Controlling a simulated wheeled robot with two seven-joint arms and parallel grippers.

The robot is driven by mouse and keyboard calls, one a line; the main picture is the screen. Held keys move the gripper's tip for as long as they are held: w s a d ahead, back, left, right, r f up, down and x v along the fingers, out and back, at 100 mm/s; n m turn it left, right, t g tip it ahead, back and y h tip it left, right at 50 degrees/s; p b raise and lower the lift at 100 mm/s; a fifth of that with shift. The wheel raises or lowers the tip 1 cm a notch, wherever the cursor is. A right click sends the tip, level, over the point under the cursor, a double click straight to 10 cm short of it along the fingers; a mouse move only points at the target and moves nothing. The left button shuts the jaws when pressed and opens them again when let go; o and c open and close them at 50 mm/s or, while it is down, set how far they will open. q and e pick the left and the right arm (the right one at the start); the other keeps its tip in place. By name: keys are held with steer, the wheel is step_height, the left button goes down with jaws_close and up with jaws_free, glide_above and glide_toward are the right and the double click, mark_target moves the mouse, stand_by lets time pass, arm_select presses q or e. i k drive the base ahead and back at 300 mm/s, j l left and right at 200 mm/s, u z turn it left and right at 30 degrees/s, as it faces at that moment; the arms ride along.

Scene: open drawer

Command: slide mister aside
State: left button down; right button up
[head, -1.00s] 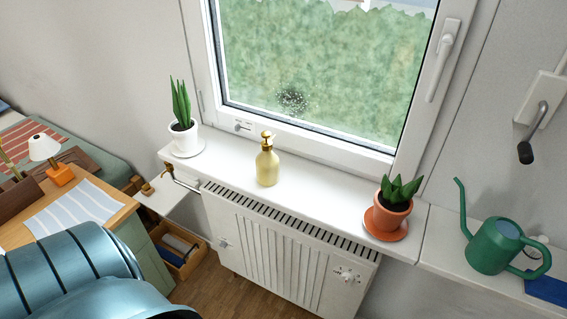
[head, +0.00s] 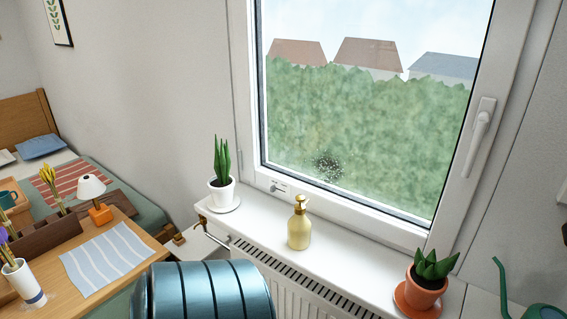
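The mister (head: 299,229) is a yellow-gold bottle with a gold pump top. It stands upright on the white windowsill (head: 262,222), in front of the window, between two potted plants. Nothing touches it. A teal rounded part of my own body fills the bottom middle of the head view. Neither of my grippers shows in the head view.
A plant in a white pot (head: 222,194) stands left of the mister, and one in a terracotta pot (head: 424,287) stands right. Bare sill lies on both sides of the mister. A radiator (head: 290,290) is below. A green watering can (head: 545,311) is partly cut off at lower right.

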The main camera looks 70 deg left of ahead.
mark_target(299, 226)
steer(key=k+j, duration=0.85)
steer(key=k, duration=0.15)
